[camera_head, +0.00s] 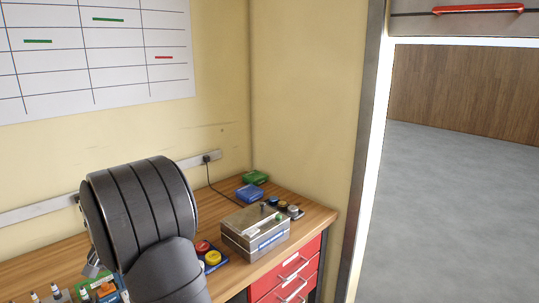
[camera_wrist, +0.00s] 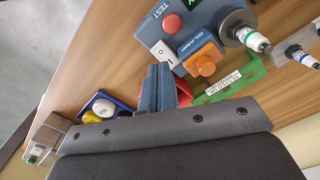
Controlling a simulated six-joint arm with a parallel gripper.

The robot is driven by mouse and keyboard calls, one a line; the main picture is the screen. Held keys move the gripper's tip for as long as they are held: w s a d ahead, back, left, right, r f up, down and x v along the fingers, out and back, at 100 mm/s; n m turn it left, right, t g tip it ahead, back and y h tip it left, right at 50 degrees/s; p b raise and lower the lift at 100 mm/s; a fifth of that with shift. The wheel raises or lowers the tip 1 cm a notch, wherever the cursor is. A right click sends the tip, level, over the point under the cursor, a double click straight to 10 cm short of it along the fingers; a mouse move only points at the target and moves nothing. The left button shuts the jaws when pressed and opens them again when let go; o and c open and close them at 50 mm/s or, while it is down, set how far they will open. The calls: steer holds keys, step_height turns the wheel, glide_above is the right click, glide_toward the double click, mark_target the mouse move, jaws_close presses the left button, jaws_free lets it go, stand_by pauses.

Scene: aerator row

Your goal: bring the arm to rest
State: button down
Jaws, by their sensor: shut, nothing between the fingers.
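My gripper (camera_wrist: 162,75) shows in the wrist view as two blue-grey fingers side by side, shut with nothing between them. It is above the wooden bench (camera_wrist: 125,55), and a red round thing is partly hidden behind it. A blue-grey control box (camera_wrist: 158,38) marked TEST and CLAMP is just beyond the fingertips. It carries a red button (camera_wrist: 171,23), a white switch and an orange knob (camera_wrist: 205,65). In the head view my dark arm covers the left part of the bench, and the gripper is hidden.
A green labelled piece (camera_wrist: 240,80) and several white-capped vials (camera_wrist: 257,42) are right of the fingers. A blue tray (camera_wrist: 103,97) with coloured round pieces is to the left. A metal box (camera_head: 255,230) stands by the bench's right end, above red drawers (camera_head: 290,275). Open floor lies beyond.

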steer(key=s+a+r+n+t+h, duration=0.2)
steer(key=s+a+r+n+t, duration=0.1)
steer(key=r+n, duration=0.3)
steer(key=shift+s+a+r, duration=0.45)
steer(key=shift+a+r, duration=0.25)
steer(key=shift+r, duration=0.65)
steer(key=c, duration=2.1)
jaws_free()
steer(key=o, duration=1.5)
steer(key=shift+t+y, duration=0.4)
steer(key=shift+t, duration=0.3)
steer(key=s+a+r, duration=0.1)
steer(key=r, duration=0.1)
steer(key=s+r, duration=0.1)
steer(key=r, duration=0.1)
steer(key=s+a+r, duration=0.1)
steer(key=s+r, duration=0.1)
steer(key=shift+a+r, duration=0.2)
steer(key=shift+a, duration=0.1)
steer(key=shift+c, duration=0.2)
steer(key=o, duration=0.3)
steer(key=shift+w+f, duration=0.1)
steer(key=shift+f, duration=0.2)
steer(key=o, duration=0.3)
steer(key=x, duration=0.9)
steer(key=shift+o, duration=0.2)
